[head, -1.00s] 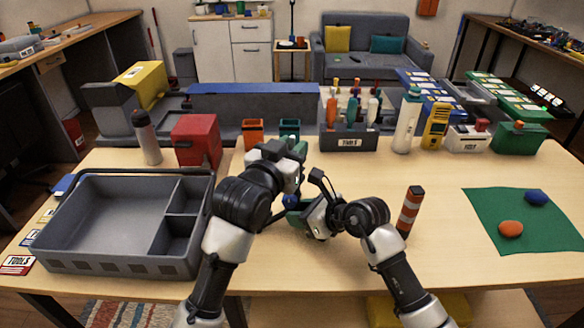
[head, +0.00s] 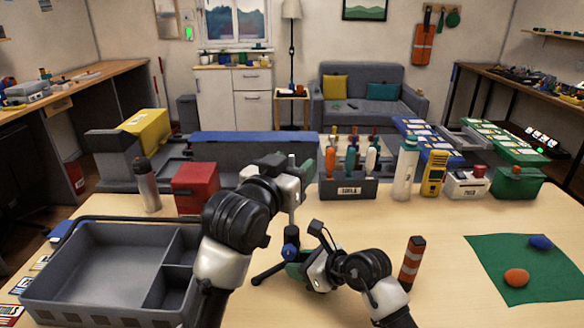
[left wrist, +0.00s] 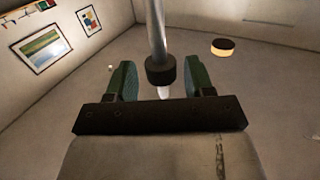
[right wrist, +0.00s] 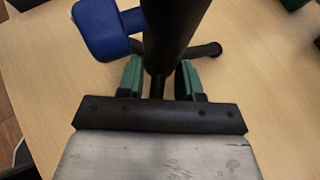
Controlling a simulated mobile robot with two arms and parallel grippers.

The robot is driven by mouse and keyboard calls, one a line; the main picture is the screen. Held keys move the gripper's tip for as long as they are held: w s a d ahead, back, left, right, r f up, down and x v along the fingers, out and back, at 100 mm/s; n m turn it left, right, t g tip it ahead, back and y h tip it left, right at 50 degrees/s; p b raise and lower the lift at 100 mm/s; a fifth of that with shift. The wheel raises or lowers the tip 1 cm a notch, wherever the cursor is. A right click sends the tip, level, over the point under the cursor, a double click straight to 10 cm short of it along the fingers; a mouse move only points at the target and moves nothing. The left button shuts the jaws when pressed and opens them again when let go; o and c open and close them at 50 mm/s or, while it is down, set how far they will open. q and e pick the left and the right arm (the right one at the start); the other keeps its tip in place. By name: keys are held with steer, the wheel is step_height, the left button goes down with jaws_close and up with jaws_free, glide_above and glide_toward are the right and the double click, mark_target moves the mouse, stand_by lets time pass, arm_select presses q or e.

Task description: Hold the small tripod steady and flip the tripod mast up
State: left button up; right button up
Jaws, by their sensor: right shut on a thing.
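The small tripod stands on the table at the middle, with a dark leg (head: 268,273) and a blue knob (head: 290,250) showing in the head view. My right gripper (right wrist: 160,80) is shut on its dark post (right wrist: 175,30), with the blue part (right wrist: 100,28) beside it. The tripod mast (left wrist: 157,30) shows in the left wrist view as a silver rod with a black collar (left wrist: 160,70). My left gripper (left wrist: 160,82) is open, its green fingers apart on either side of the mast with gaps. In the head view my left gripper (head: 302,180) is above the tripod; most of the mast is hidden there.
A grey divided tray (head: 105,265) lies at the left. An orange-striped post (head: 411,262) stands right of my right arm. A red box (head: 196,188), bottle (head: 148,185) and tool holder (head: 348,189) line the back. A green mat (head: 500,285) lies at the right.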

arm_select(q)
steer(key=shift+s+a+f, duration=0.1)
arm_select(e)
steer(key=shift+s+f, duration=0.1)
steer(key=shift+f, duration=0.2)
arm_select(q)
steer(key=v, duration=1.1)
steer(key=shift+s, duration=0.4)
steer(key=shift+a, duration=0.1)
arm_select(e)
steer(key=o, duration=0.7)
steer(key=shift+c, duration=0.2)
steer(key=shift+o, duration=0.7)
steer(key=shift+r, duration=0.15)
